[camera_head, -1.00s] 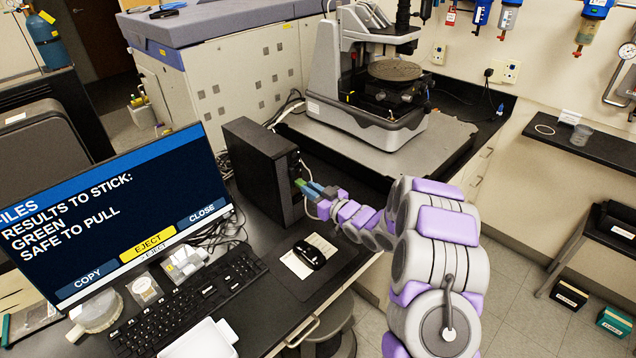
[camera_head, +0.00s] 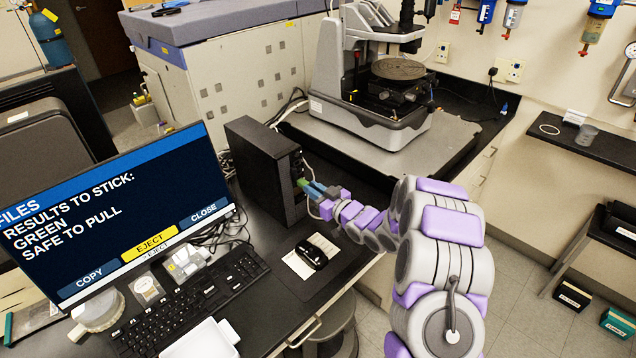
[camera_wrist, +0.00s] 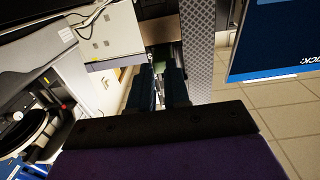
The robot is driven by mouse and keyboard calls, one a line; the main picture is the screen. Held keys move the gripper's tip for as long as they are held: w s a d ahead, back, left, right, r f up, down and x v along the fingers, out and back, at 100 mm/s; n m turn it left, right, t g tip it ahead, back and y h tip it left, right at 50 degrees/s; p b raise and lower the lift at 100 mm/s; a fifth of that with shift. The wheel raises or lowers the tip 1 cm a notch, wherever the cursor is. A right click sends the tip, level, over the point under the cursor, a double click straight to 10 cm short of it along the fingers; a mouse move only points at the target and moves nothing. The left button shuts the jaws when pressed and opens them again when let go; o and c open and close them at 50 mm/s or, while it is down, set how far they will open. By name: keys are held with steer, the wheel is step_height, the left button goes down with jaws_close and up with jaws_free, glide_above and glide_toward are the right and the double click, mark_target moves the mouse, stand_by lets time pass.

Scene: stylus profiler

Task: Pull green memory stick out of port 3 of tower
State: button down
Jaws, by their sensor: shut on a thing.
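The black tower (camera_head: 268,172) stands on the desk behind the monitor. Its front, with the ports, faces right toward my arm. The green memory stick (camera_head: 302,183) shows as a small green piece at the tower's front face. My gripper (camera_head: 312,188) is shut on the stick, its blue fingers pointing at the tower. In the wrist view the green stick (camera_wrist: 160,67) shows between the ends of the two dark blue fingers (camera_wrist: 160,85). The port itself is hidden, and I cannot tell how deep the stick sits in it.
The monitor (camera_head: 120,210) reads "GREEN SAFE TO PULL". A keyboard (camera_head: 190,305) and a mouse (camera_head: 312,255) lie on the desk in front. The profiler (camera_head: 370,85) stands on a grey slab behind the tower. Cables hang near the tower's front.

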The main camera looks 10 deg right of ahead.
steer(key=shift+s+a+r+n+y, duration=0.1)
steer(key=shift+a+r+n+y, duration=0.25)
steer(key=shift+a+r, duration=0.35)
steer(key=shift+s+d+f, duration=0.3)
steer(key=shift+s+f, duration=0.1)
steer(key=shift+s, duration=0.25)
steer(key=shift+s+d+f, duration=0.25)
steer(key=shift+s+f, duration=0.1)
steer(key=shift+s, duration=0.25)
stand_by(0.4)
steer(key=c, duration=1.4)
jaws_free()
steer(key=shift+d, duration=0.4)
steer(key=shift+a, duration=0.1)
steer(key=shift+a, duration=0.15)
steer(key=shift+c, duration=0.2)
